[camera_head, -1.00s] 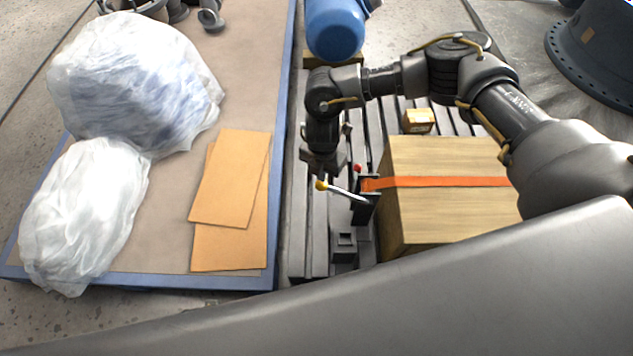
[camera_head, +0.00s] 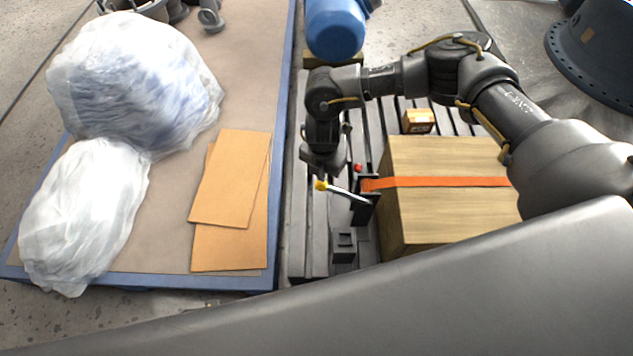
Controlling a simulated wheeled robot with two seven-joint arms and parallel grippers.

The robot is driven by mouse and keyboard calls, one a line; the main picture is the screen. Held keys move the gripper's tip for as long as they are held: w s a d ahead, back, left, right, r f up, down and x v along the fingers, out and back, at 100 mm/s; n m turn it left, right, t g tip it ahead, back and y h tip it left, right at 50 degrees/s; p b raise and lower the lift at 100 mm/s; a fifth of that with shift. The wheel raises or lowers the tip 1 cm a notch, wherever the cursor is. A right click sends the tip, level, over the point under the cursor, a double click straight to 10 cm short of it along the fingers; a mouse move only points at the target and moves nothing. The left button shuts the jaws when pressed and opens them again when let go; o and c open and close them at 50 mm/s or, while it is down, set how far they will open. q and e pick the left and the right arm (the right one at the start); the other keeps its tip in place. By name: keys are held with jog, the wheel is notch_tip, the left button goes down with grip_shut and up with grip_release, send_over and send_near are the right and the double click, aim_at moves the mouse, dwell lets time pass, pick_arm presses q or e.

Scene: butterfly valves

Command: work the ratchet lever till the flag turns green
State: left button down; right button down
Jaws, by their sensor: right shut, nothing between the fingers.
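The ratchet (camera_head: 366,208) is a dark block at the left side of the wooden crate, at the end of an orange strap (camera_head: 435,182). Its silver lever (camera_head: 347,193) points left and ends in a yellow knob (camera_head: 321,185). A small red flag (camera_head: 358,168) shows just above the ratchet. My right gripper (camera_head: 322,172) is shut and empty, pointing down just above and behind the knob. It partly overlaps the knob in the picture, and I cannot tell whether they touch. My left gripper is not in view.
The wooden crate (camera_head: 450,225) stands on a grey slatted pallet (camera_head: 312,235). A small box (camera_head: 418,120) and a blue cylinder (camera_head: 335,28) are behind. On the left, a blue-edged platform (camera_head: 150,281) bears cardboard sheets (camera_head: 232,185) and plastic-wrapped bundles (camera_head: 130,85).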

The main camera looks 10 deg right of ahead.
dwell(0.5)
jog(key=shift+f, duration=0.1)
jog(key=shift+f+b, duration=0.85)
jog(key=shift+f, duration=0.6)
jog(key=shift+d, duration=0.1)
